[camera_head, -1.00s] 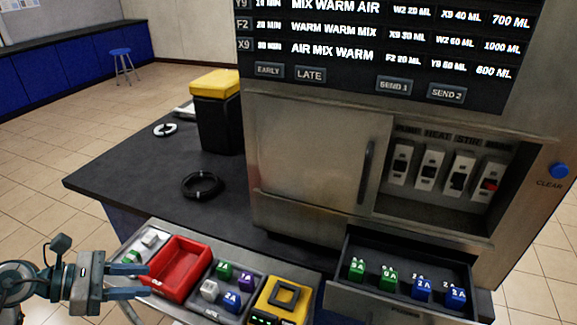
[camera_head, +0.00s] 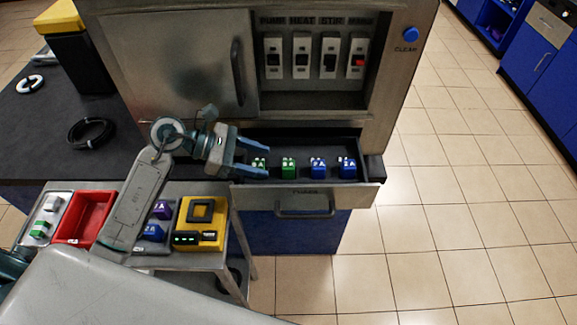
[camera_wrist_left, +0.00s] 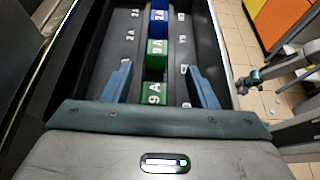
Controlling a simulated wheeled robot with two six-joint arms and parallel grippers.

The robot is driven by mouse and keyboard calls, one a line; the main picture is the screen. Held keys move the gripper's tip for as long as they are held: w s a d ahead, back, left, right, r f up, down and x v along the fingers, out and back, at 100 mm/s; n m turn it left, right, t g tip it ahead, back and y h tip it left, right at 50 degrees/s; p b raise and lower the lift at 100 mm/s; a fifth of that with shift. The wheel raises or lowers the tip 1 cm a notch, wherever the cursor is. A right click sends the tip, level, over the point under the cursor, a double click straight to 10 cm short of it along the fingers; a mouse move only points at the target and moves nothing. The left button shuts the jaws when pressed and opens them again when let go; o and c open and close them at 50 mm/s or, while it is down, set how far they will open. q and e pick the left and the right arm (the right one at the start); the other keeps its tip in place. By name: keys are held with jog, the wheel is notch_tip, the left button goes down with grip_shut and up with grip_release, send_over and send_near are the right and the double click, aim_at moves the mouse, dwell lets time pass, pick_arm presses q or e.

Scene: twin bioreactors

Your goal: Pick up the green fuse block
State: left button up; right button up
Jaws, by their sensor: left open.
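Two green fuse blocks stand in the open drawer (camera_head: 305,190), the left one (camera_head: 259,164) and the one beside it (camera_head: 289,163). My left gripper (camera_head: 266,158) is open over the drawer's left end, its fingers pointing right around the left green block. In the left wrist view, that nearest green block (camera_wrist_left: 153,94), whose label looks like "9 A", sits between the spread fingers with gaps on both sides. The second green block (camera_wrist_left: 156,53) is just beyond the fingertips. What looks like my right gripper (camera_wrist_left: 252,80) shows small at the right; its jaws are unclear.
Two blue blocks (camera_head: 318,168) (camera_head: 348,167) share the drawer row. A side table holds a red bin (camera_head: 84,217), a yellow device (camera_head: 200,222) and loose blocks, one green (camera_head: 40,229). A cabinet with switches (camera_head: 315,58) rises behind. Open floor lies at right.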

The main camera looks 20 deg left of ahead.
aim_at(279, 173)
pick_arm(q)
jog(key=shift+w+d+f, duration=0.1)
jog(key=shift+d, duration=0.15)
jog(key=shift+w+d+f+p, duration=0.1)
jog(key=shift+w+d+p, duration=0.1)
jog(key=shift+d+p, duration=0.3)
jog(key=p+x, duration=0.2)
jog(key=shift+w+d+f, duration=0.15)
jog(key=shift+w+d, duration=0.05)
jog(key=shift+d, duration=0.05)
jog(key=shift+w+d+f, duration=0.15)
jog(key=shift+d+f, duration=0.3)
jog(key=shift+d, duration=0.15)
jog(key=c, duration=1.1)
jog(key=shift+a+r, duration=0.1)
